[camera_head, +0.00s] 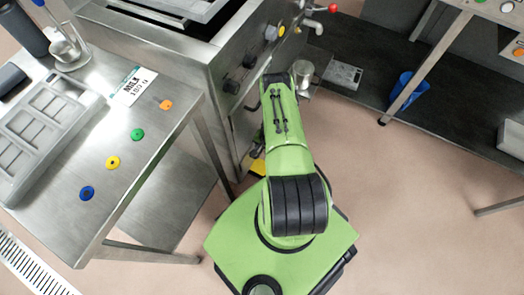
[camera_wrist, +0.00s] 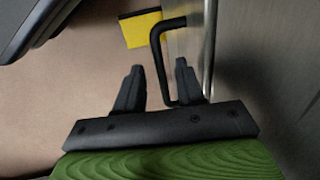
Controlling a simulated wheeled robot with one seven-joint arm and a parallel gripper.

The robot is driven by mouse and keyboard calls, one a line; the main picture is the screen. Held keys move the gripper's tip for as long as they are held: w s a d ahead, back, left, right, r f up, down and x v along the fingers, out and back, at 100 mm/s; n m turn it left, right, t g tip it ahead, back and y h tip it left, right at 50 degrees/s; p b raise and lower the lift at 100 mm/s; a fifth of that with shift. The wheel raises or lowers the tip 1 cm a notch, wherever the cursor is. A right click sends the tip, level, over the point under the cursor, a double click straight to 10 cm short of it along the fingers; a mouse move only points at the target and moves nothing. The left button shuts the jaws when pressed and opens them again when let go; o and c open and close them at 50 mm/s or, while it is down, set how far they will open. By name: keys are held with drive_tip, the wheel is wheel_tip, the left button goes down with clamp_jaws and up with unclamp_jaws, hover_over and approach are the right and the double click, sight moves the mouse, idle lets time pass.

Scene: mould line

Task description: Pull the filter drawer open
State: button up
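The filter drawer's black bar handle (camera_wrist: 158,62) stands out from a steel front (camera_wrist: 248,40) in the wrist view. My gripper (camera_wrist: 160,66) is open, with one finger on each side of the handle bar. The right finger is in the space between the bar and the steel front. A gap shows between the left finger and the bar; the bar runs close to the right finger. In the head view a dark handle (camera_head: 252,103) shows beside my green arm on the cabinet's front. My fingers are hidden there. I cannot tell whether the drawer is fully shut.
A steel table (camera_head: 148,136) with a grey mould tray (camera_head: 62,112) and coloured discs stands left. The steel cabinet (camera_head: 215,62) has dark knobs above the handle. A yellow object (camera_wrist: 139,30) lies low beyond the handle. Open floor (camera_head: 420,200) lies to the right.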

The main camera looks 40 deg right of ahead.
drive_tip(key=shift+w+f, duration=0.15)
drive_tip(key=shift+f, duration=0.55)
drive_tip(key=shift+r, duration=0.1)
clamp_jaws()
